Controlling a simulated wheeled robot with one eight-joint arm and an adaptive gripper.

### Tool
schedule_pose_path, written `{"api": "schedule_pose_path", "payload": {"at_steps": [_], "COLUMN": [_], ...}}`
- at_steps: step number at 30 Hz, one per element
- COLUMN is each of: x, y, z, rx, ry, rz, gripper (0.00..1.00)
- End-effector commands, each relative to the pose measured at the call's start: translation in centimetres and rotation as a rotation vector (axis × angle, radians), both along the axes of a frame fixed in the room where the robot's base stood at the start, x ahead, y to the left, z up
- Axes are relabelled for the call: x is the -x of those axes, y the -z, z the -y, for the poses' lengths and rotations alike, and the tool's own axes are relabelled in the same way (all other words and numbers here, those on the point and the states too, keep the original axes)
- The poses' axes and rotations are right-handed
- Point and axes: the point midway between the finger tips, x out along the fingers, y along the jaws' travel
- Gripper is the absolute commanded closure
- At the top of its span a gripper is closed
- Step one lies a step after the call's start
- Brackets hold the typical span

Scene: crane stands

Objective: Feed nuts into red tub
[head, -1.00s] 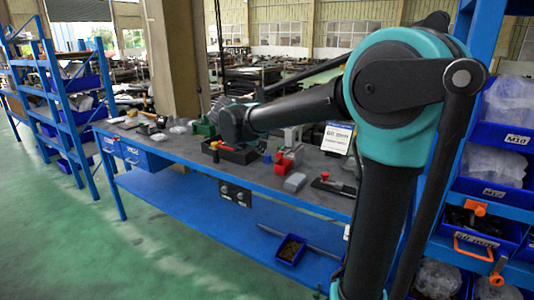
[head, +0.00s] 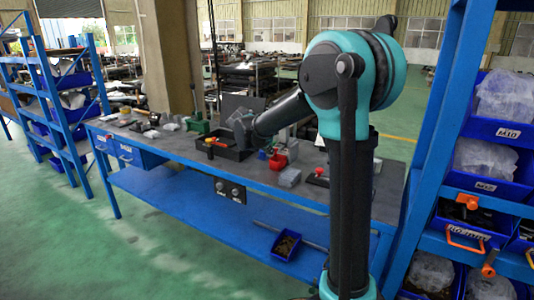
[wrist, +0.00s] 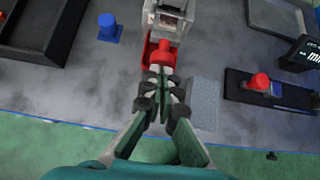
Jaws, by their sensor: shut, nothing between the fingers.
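A red tub (wrist: 158,56) stands on the grey bench top in front of a pale grey device in the wrist view. It also shows as a red shape (head: 278,160) in the head view. My gripper (wrist: 162,76) is shut, with its fingertips together at the near edge of the red tub in the picture. I cannot tell whether they touch it. No nuts are between the fingers. I cannot make out loose nuts, and the tub's inside is largely hidden. In the head view my fingers are too small to make out beyond the forearm.
A grey block (wrist: 204,103) and a base with a red button (wrist: 260,82) lie to the right. A blue knob (wrist: 109,28) and a black tray (wrist: 62,30) are left. A blue bin with brown contents (head: 286,245) sits on the lower shelf. Racks flank the bench (head: 180,148).

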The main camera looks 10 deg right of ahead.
Motion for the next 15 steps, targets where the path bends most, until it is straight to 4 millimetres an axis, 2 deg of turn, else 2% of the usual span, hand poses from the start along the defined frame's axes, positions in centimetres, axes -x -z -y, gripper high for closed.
{"api": "schedule_pose_path", "payload": {"at_steps": [8, 15], "x": [-0.2, -3.1], "y": [0.0, 0.0], "z": [0.1, 2.4], "rx": [0.000, -0.001], "ry": [0.000, 0.002], "rz": [0.000, 0.000], "gripper": [1.00, 1.00]}}
